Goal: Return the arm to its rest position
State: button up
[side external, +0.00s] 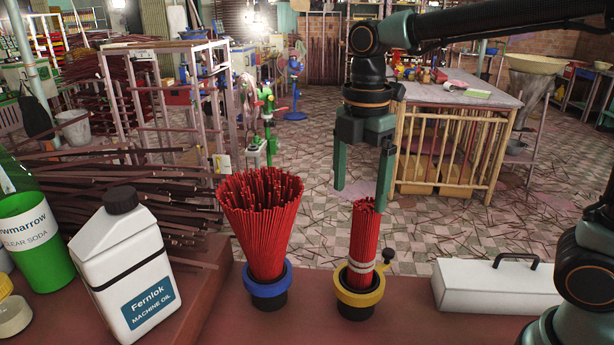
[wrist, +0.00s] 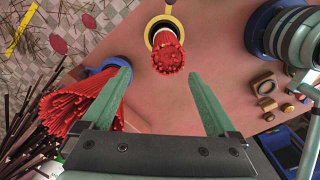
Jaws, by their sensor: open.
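My gripper (side external: 362,178) hangs from my arm with its two green fingers pointing down. It is open and empty, above and around the top of a narrow bundle of red sticks (side external: 364,240), with no clear contact. That bundle stands upright in a holder with a yellow collar (side external: 361,291), bound by a pale band. In the wrist view my gripper's fingers (wrist: 160,85) are spread apart, and the narrow bundle (wrist: 168,58) shows beyond them. A wide, flared bundle of red sticks (side external: 262,215) stands in a blue-collared holder (side external: 266,284) to the left.
A white machine oil can (side external: 125,265) and a green bottle (side external: 35,240) stand at the left. A white case (side external: 495,287) with a handle lies right of the yellow holder. In the wrist view small metal parts (wrist: 265,88) lie at the right. Brown sticks are piled behind the left side.

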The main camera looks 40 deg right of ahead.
jog(key=a+r, duration=0.4)
jog(key=a, duration=0.8)
jog(key=a+r, duration=0.4)
jog(key=a, duration=0.7)
jog(key=shift+a, duration=0.4)
